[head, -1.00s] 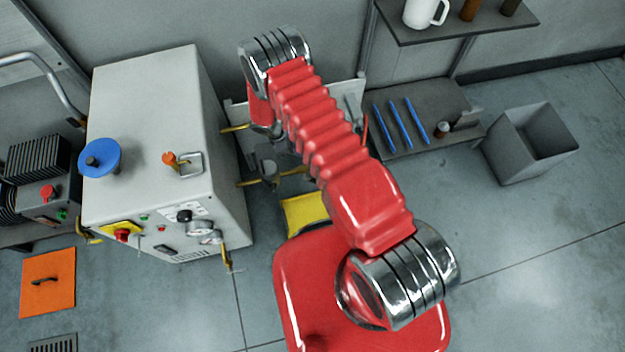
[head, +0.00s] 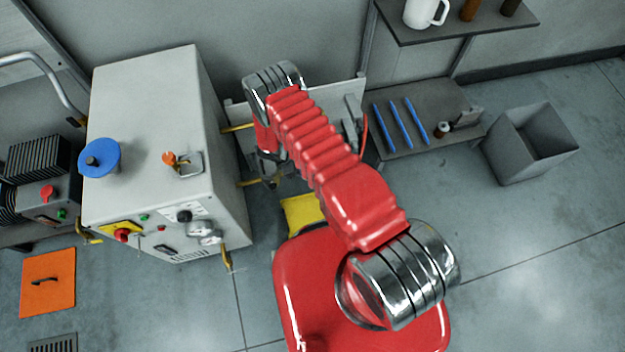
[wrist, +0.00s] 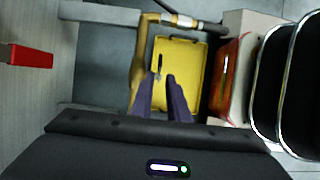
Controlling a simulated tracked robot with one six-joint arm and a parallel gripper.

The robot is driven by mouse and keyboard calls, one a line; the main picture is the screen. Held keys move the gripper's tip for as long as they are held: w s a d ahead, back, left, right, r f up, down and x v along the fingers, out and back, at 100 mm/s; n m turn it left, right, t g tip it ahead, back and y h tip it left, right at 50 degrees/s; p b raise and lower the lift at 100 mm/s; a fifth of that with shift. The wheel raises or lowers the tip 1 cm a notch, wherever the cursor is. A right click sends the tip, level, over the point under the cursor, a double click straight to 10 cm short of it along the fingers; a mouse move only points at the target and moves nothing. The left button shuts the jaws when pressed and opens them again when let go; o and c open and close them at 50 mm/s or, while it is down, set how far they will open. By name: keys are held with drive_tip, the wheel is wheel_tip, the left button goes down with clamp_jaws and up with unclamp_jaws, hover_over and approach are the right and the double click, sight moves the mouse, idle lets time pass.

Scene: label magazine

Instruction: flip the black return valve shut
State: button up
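My gripper (wrist: 161,77) points down towards the floor in the wrist view. In the head view my gripper (head: 270,172) is beside the right side of the pale cabinet (head: 150,120), partly hidden by my red arm. A yellow pipe (wrist: 140,65) runs just left of and beyond the fingers in the wrist view.
A yellow panel (wrist: 190,70) lies below the fingers. A red block-like end (wrist: 30,56) is at the left in the wrist view. A low shelf with blue rods (head: 400,125) and a grey bin (head: 528,145) stand at the right. Open floor lies at the lower right.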

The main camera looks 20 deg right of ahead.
drive_tip(key=shift+x, duration=6.45)
clamp_jaws()
drive_tip(key=shift+r, duration=0.1)
drive_tip(key=shift+s+a+f+y, duration=0.1)
drive_tip(key=shift+a+f+y, duration=0.1)
drive_tip(key=shift+y, duration=0.4)
drive_tip(key=shift+s+a+f+y, duration=0.1)
drive_tip(key=shift+a+f+y, duration=0.1)
drive_tip(key=shift+y, duration=0.4)
drive_tip(key=shift+w+a+y, duration=0.1)
drive_tip(key=shift+y, duration=0.2)
unclamp_jaws()
drive_tip(key=shift+w, duration=0.1)
